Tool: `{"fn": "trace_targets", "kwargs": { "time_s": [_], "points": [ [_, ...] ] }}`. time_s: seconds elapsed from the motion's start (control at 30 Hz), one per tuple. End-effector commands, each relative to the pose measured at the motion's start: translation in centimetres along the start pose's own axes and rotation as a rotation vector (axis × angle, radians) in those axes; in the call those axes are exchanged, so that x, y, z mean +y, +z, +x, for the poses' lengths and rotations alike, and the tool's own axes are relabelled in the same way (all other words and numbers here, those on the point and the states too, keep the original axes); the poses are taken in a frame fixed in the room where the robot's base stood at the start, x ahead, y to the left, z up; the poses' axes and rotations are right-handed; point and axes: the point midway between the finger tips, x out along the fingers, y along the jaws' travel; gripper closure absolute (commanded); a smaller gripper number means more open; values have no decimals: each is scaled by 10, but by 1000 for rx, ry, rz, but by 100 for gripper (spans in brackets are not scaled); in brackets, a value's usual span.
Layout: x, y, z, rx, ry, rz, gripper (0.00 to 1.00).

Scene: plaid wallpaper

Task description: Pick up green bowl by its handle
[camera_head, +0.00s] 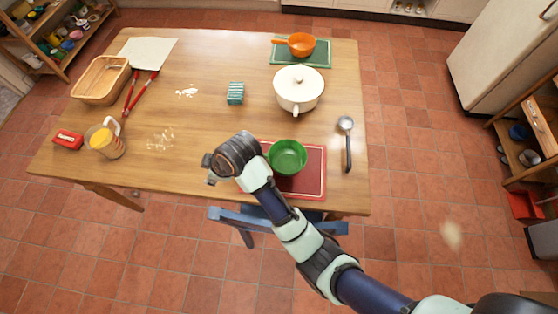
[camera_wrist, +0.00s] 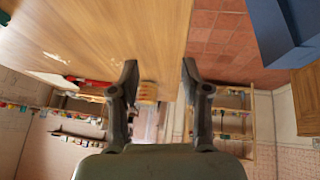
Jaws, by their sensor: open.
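The green bowl (camera_head: 288,156) sits on a red mat (camera_head: 312,186) near the front edge of the wooden table. My arm passes in front of the mat's left part, and the bowl's handle cannot be made out. My gripper (camera_head: 210,169) is just left of the bowl, over the table's front edge, and points left, away from it. In the wrist view my gripper (camera_wrist: 158,78) has its two fingers apart with nothing between them. The bowl is not in the wrist view.
A white lidded pot (camera_head: 299,88) stands behind the bowl, and a ladle (camera_head: 347,140) lies to its right. An orange pan (camera_head: 301,44) is on a green mat at the back. A measuring jug (camera_head: 104,142) and red box (camera_head: 68,139) are at left. A blue chair (camera_head: 232,217) stands in front.

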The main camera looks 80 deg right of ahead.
Motion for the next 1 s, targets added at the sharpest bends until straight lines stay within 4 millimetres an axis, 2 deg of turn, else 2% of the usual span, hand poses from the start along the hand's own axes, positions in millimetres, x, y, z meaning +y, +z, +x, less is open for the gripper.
{"fn": "trace_targets", "kwargs": {
  "time_s": [0.03,0.1,0.2,0.3,0.47,0.63,0.77,1.0],
  "points": [
    [32,21,-1,-42,-17,16,53],
    [65,54,0,-89,-57,21,53],
    [99,94,-3,-126,-114,28,53],
    [112,116,-5,-139,-147,29,53],
    [113,120,0,-140,-154,24,53],
    [109,123,21,-140,-153,25,53],
    [109,123,25,-140,-152,26,53],
    [102,130,66,-140,-153,26,53]
  ]
}}
